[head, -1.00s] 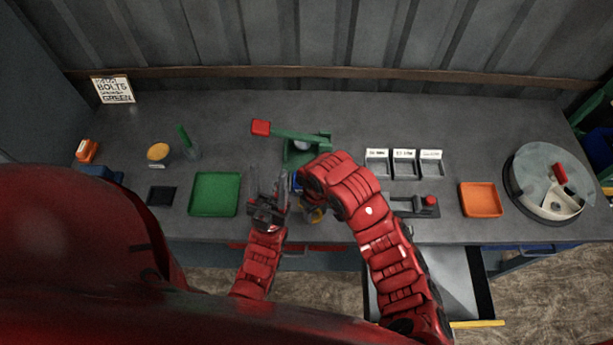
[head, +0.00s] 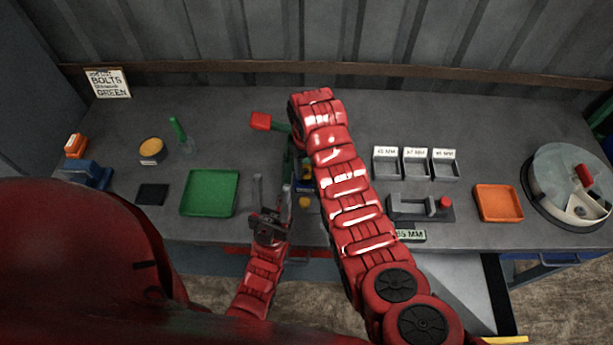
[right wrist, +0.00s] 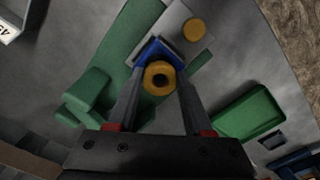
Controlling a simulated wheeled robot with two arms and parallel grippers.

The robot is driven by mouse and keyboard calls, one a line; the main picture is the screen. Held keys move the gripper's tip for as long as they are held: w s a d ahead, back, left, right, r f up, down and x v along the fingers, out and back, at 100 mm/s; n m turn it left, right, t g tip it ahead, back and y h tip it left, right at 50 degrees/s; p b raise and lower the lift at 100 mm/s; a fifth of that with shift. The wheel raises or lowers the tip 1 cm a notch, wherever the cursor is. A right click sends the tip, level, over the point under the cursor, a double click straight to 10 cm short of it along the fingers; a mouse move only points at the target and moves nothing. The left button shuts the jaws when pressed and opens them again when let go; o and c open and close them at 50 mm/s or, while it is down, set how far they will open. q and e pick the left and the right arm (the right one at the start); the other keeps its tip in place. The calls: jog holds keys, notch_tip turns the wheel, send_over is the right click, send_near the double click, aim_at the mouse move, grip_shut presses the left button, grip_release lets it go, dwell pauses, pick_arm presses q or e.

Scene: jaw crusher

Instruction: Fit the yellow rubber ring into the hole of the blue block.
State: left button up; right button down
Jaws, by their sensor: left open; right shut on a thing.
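In the head view the block (head: 307,187) shows as a small blue patch beside my right arm, which hides the right gripper. My left gripper (head: 271,192) is open and empty, left of the block, with its fingers pointing away from me.
A green press (head: 288,160) with a red-handled lever stands behind the block. A yellow disc (right wrist: 194,29) lies on a grey plate beside it. A green tray (head: 210,193) is at left; labelled bins (head: 415,165), a grey clamp (head: 420,208) and an orange tray (head: 497,203) are at right.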

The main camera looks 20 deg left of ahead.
aim_at(307, 169)
jog(key=shift+w+a, duration=0.15)
jog(key=shift+w, duration=0.1)
jog(key=shift+f+p, duration=0.45)
jog(key=shift+p, duration=0.2)
notch_tip(307, 169, down, 2)
jog(key=shift+f+p, duration=0.1)
jog(key=shift+p, duration=0.4)
jog(key=shift+f, duration=0.2)
